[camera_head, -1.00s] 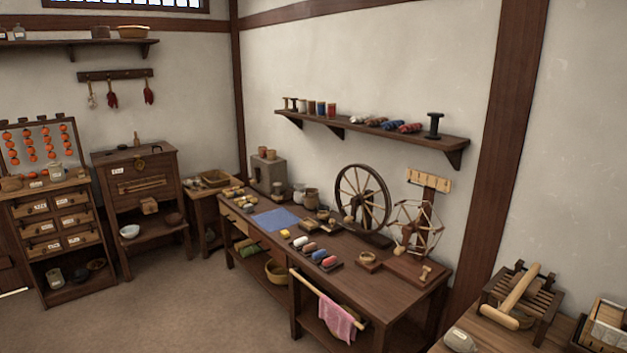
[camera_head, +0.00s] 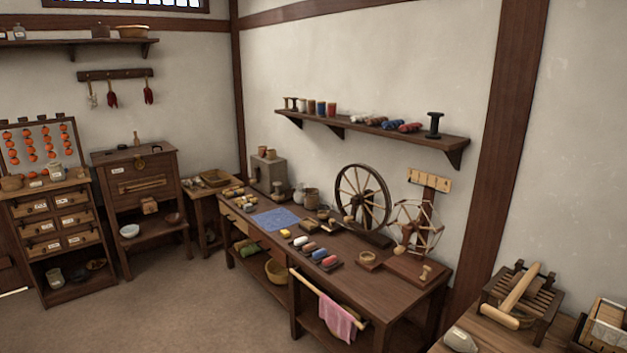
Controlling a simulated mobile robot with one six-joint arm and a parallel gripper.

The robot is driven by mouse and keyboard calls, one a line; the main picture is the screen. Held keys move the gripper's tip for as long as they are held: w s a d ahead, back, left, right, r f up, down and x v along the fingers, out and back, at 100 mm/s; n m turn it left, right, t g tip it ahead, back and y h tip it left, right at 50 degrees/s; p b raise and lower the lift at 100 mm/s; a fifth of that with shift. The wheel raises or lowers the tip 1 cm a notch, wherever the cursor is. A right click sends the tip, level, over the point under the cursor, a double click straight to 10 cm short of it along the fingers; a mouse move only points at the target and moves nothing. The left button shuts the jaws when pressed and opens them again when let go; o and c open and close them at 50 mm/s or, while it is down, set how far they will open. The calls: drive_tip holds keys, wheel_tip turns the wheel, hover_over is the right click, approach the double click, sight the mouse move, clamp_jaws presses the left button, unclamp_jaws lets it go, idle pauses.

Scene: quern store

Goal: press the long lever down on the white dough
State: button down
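I cannot make out a long lever or white dough for certain in the head view. A dark slatted wooden stand (camera_head: 547,305) is on the bench at the lower right. A pale wooden piece with a long bar (camera_head: 522,288) and a thick round end rests on or against it; I cannot tell whether this is a lever. A whitish object (camera_head: 460,340) lies on the bench to its left, partly cut off by the frame edge; I cannot tell what it is. My gripper is not in view.
A long worktable (camera_head: 385,288) with a spinning wheel (camera_head: 362,170) runs along the wall, a pink cloth (camera_head: 337,318) hanging at its front. A drawer cabinet (camera_head: 50,224) and a wooden chest (camera_head: 137,170) stand left. The floor (camera_head: 170,315) in front is clear.

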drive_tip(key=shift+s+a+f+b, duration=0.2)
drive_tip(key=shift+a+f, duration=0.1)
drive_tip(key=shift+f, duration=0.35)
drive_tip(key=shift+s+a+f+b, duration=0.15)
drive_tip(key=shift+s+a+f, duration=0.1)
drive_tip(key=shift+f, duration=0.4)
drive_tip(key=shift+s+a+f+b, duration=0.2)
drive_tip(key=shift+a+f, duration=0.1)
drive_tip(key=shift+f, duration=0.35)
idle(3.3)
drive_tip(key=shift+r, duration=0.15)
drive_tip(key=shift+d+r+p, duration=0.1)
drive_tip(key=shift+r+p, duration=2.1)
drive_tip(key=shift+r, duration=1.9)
